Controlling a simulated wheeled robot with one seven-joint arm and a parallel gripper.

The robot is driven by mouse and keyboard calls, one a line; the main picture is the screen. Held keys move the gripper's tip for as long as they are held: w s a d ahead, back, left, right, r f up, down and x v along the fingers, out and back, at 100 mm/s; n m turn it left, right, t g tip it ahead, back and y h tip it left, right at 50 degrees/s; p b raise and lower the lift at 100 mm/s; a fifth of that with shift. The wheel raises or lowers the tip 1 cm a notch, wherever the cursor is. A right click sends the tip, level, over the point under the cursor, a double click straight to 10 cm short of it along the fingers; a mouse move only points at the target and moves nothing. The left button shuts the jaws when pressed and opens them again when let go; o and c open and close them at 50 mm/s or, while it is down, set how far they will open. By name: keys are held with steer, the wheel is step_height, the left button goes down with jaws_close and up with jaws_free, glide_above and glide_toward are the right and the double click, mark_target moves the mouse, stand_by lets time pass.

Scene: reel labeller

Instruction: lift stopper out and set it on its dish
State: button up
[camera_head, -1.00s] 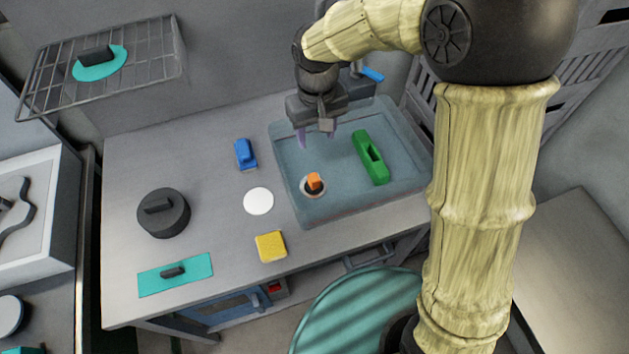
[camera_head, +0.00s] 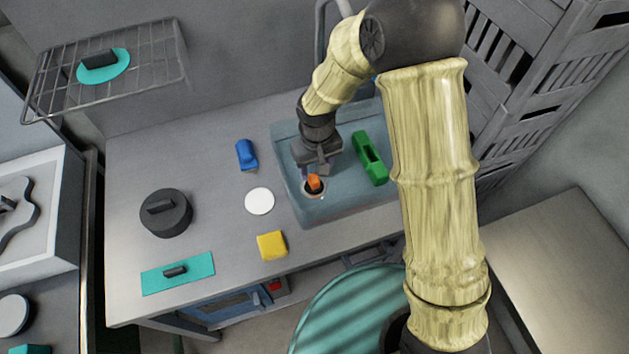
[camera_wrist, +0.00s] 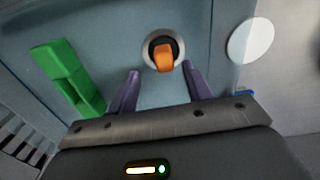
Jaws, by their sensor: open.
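The stopper (camera_head: 314,183) has an orange grip and sits in the drain ring of the blue-grey sink (camera_head: 313,212). In the wrist view the stopper (camera_wrist: 164,55) shows its orange grip over a dark base inside a pale ring. A round white dish (camera_head: 259,201) lies flat on the counter left of the sink, and the dish also shows in the wrist view (camera_wrist: 251,40). My gripper (camera_head: 316,182) is low over the sink at the stopper. In the wrist view my gripper (camera_wrist: 162,74) has its purple fingers apart, with the stopper ahead between them, not visibly touched.
A green block-like item (camera_head: 370,158) lies in the sink to the right. A blue item (camera_head: 246,155), a yellow sponge (camera_head: 272,245), a dark lidded pot (camera_head: 166,213) and a teal plate with a handle (camera_head: 178,273) are on the counter.

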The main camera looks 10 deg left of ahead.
mark_target(314, 177)
steer(key=shift+s+a+f+p, duration=0.2)
steer(key=shift+f+p, duration=0.15)
steer(key=shift+f, duration=0.25)
steer(key=shift+f+p, duration=0.45)
steer(key=shift+f, duration=1.5)
jaws_close()
